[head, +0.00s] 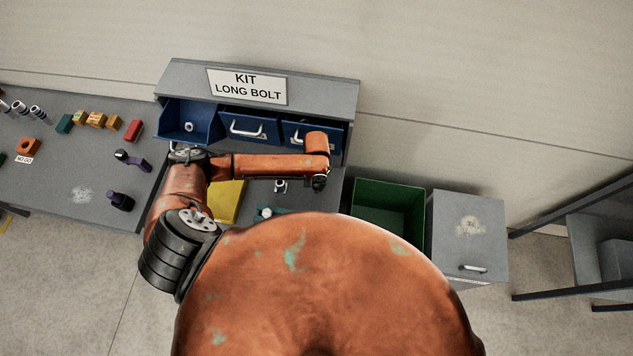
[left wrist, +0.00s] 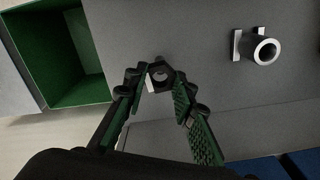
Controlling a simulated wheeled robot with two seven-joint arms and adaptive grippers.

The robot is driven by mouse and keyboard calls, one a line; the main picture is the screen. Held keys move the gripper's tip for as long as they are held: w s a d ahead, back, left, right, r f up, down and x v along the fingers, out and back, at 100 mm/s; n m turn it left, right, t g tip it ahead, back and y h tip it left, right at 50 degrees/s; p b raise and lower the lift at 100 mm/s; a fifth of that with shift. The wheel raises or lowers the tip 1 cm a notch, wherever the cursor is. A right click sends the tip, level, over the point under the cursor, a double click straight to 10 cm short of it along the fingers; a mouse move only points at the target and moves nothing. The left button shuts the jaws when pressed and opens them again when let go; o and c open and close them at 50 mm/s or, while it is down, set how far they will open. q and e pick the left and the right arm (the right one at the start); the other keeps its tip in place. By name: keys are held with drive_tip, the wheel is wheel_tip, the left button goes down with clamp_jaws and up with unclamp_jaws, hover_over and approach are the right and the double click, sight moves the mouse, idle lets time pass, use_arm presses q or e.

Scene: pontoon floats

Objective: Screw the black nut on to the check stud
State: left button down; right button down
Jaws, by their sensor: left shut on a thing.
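My left gripper (head: 320,184) is over the right end of the grey bench, near the green bin. In the left wrist view my left gripper (left wrist: 161,84) is shut on a dark hex nut (left wrist: 171,74), held at the fingertips with its hole showing. A light round hollow-ended stud (left wrist: 264,50) on a pale block stands apart from the nut, to its upper right in that view. The stud (head: 281,186) shows small in the head view, left of the gripper. I cannot read a label on it. My right gripper is not in view.
Blue drawers (head: 249,127) marked KIT LONG BOLT stand behind the arm; an open blue bin (head: 188,122) holds a nut-like part. A yellow tray (head: 228,203) lies left of the stud. A green bin (head: 390,184) and grey cabinet (head: 466,232) stand right.

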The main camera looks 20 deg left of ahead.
use_arm(q)
drive_tip(key=shift+m+p, duration=0.3)
drive_tip(key=shift+m, duration=0.3)
idle(0.6)
drive_tip(key=shift+p, duration=0.5)
idle(0.5)
drive_tip(key=shift+p, duration=0.5)
drive_tip(key=shift+f+b, duration=1.15)
drive_tip(key=shift+f, duration=1.35)
drive_tip(key=c, duration=1.5)
unclamp_jaws()
drive_tip(key=shift+c, duration=0.2)
